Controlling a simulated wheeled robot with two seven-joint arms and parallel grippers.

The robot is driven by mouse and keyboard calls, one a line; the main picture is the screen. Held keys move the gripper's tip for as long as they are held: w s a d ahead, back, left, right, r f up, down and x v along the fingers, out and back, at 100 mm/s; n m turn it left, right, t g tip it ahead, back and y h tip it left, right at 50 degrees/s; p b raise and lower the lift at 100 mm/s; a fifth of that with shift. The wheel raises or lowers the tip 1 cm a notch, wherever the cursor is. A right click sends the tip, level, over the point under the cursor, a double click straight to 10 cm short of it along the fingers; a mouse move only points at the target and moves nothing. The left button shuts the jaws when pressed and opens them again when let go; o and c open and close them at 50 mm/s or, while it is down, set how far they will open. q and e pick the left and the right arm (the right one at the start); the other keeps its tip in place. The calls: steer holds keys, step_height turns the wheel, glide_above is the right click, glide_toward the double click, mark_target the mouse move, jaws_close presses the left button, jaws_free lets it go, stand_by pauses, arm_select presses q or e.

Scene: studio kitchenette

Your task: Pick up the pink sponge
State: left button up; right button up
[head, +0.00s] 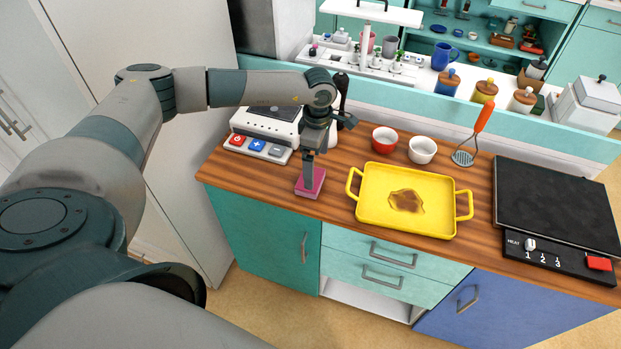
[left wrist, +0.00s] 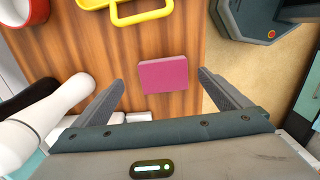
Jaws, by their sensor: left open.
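The pink sponge (head: 318,187) lies flat on the wooden counter near its front edge, left of the yellow tray. My left gripper (head: 308,176) points down over the sponge in the head view and covers part of it. In the left wrist view the sponge (left wrist: 164,75) lies ahead of and between the two open fingers of the gripper (left wrist: 162,86). The fingers stand apart from the sponge, with nothing between them but bare counter nearby.
The yellow tray (head: 376,210) with a brown stain stands right of the sponge. A white appliance with coloured buttons (head: 257,145) is to the left. Red (head: 384,140) and white (head: 422,150) bowls stand behind. A dark hotplate (head: 556,202) is far right.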

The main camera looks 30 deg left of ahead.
arm_select(q)
steer(key=shift+f, duration=0.1)
steer(key=shift+s+f+p, duration=0.2)
steer(key=shift+f+p, duration=0.35)
steer(key=shift+p, duration=0.2)
steer(key=f, duration=0.1)
steer(key=f+p, duration=0.1)
steer(key=f, duration=0.1)
steer(key=shift+s+a+p, duration=0.1)
steer(key=shift+s+p, duration=0.1)
steer(key=shift+p, duration=0.1)
steer(key=shift+f, duration=0.55)
steer(key=c, duration=1.1)
